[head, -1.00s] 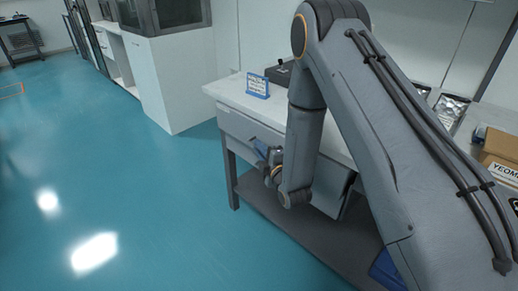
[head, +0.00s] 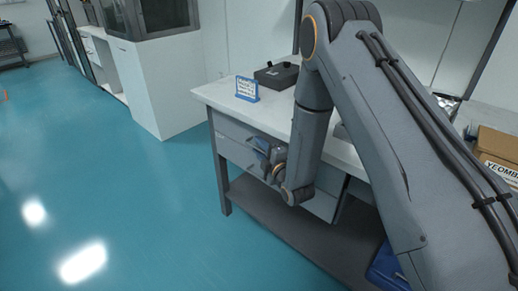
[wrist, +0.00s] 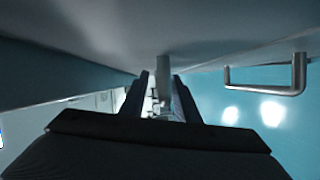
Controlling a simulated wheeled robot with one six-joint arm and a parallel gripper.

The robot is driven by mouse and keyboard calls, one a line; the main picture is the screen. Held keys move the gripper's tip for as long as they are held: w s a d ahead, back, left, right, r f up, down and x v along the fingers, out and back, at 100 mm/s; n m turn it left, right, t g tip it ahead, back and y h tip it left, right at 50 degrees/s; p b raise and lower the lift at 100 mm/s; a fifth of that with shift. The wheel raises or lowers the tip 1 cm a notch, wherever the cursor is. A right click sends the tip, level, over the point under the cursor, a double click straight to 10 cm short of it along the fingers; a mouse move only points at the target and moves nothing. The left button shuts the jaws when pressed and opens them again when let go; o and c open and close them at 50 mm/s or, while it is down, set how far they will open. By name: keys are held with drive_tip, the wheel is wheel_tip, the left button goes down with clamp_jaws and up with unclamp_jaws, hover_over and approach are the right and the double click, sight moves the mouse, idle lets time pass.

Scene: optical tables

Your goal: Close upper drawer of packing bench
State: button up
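The packing bench (head: 205,94) has a white top and grey drawer fronts below it. The upper drawer front (head: 232,131) shows left of my arm; how far it stands out is unclear. My gripper (head: 264,150) is low at the drawer fronts, partly hidden by my wrist. In the wrist view my gripper (wrist: 160,98) has its two dark fingers apart, with a metal handle (wrist: 162,72) between or just beyond them. I cannot tell whether they touch it. A second bar handle (wrist: 265,90) shows at right. A grey panel fills the top of that view.
A blue-framed sign (head: 247,89) and a dark box (head: 277,75) stand on the bench top. A cardboard box (head: 497,150) is at right. A blue bin (head: 387,268) sits low beneath my arm. The floor at left is clear.

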drive_tip(key=shift+s+a, duration=0.15)
drive_tip(key=shift+a, duration=0.05)
drive_tip(key=v, duration=0.7)
drive_tip(key=shift+s+d+b, duration=0.2)
drive_tip(key=shift+s+b, duration=0.1)
drive_tip(key=shift+b, duration=0.1)
drive_tip(key=shift+s+a, duration=0.1)
